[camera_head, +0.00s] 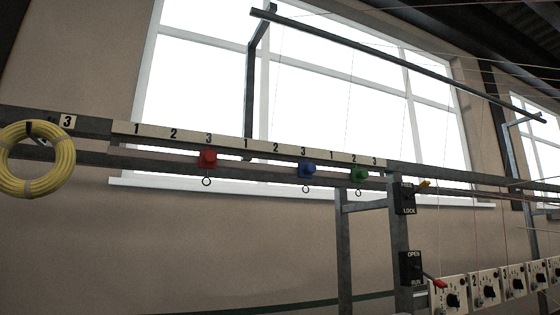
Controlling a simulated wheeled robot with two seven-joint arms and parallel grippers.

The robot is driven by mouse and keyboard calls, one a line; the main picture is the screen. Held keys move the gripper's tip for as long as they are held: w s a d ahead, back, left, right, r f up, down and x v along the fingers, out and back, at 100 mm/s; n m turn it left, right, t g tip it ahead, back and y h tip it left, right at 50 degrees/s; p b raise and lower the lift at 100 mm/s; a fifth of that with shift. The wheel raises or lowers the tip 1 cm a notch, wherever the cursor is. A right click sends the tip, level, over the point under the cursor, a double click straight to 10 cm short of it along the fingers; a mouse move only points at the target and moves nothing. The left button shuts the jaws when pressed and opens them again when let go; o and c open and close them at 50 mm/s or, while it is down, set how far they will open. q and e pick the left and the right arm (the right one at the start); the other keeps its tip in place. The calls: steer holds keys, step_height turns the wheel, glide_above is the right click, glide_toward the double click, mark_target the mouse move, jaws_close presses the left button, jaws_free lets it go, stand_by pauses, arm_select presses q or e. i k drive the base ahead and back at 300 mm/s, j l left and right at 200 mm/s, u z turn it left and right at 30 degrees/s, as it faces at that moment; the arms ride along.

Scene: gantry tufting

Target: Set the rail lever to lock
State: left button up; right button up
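A black plate (407,199) with the word LOCK on its lower part is fixed to a grey upright post, just under the rail. A lever with a yellow handle (425,184) sticks out to the right from the upper part of this plate, level with the upper word and above LOCK. Neither of my grippers shows in the head view.
Below is a second black plate (412,269) marked OPEN and RUN, with a red-handled lever (434,281). Dial boxes (485,289) stand lower right. Red (208,158), blue (307,169) and green (360,175) carriages sit along the numbered rail (225,142). A yellow coil (62,172) hangs left.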

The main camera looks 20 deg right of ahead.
mark_target(425, 184)
steer(key=z, duration=1.5)
